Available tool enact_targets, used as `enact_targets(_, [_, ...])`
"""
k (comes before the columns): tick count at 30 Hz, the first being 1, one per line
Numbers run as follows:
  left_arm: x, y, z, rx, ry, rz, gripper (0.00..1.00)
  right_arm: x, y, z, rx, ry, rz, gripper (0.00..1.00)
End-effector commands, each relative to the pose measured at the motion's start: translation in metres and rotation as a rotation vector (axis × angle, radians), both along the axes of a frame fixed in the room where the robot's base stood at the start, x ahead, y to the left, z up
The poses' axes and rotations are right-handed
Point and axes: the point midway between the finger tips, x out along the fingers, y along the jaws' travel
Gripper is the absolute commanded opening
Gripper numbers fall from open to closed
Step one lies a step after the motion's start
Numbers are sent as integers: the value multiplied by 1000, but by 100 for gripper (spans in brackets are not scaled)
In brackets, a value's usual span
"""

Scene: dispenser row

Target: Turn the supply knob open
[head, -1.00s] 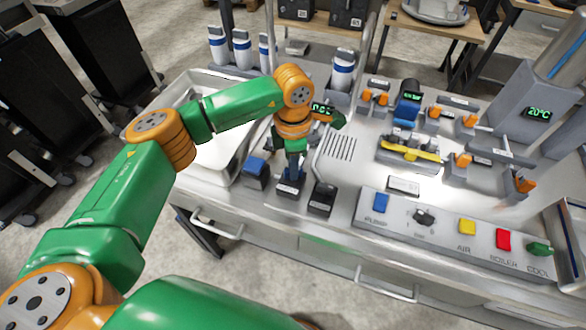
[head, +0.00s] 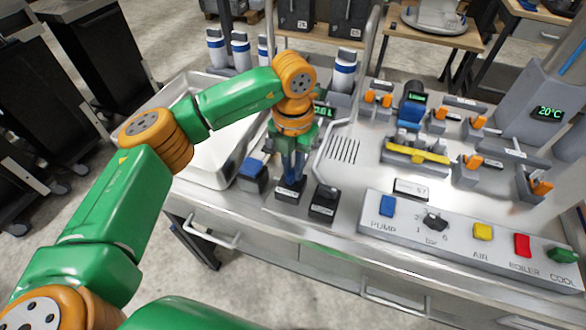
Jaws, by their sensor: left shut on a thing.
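My left gripper (head: 291,176) points down over the middle one of three small dark boxes (head: 290,193) at the front edge of the steel bench. It is shut on the knob on top of that box. The fingers hide most of the knob, so its angle cannot be read. The box's white label is too small to read. My right gripper is not in view.
A blue-topped box (head: 253,178) stands close on the left and a black-knobbed box (head: 324,203) close on the right. A sloped panel (head: 470,243) with coloured buttons is further right. A white tray (head: 205,160) lies left. A bent metal rail (head: 325,150) rises behind.

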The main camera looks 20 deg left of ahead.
Motion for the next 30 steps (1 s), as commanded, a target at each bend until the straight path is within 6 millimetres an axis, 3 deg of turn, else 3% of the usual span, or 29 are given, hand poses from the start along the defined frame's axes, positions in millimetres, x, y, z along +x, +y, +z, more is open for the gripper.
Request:
enact_targets(12, [1,0,1,-1,-6,170,0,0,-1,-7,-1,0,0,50])
enact_targets(29, [1,0,2,-1,-7,194,0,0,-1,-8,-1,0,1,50])
enact_targets(30, [1,0,2,-1,-7,193,30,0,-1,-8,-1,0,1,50])
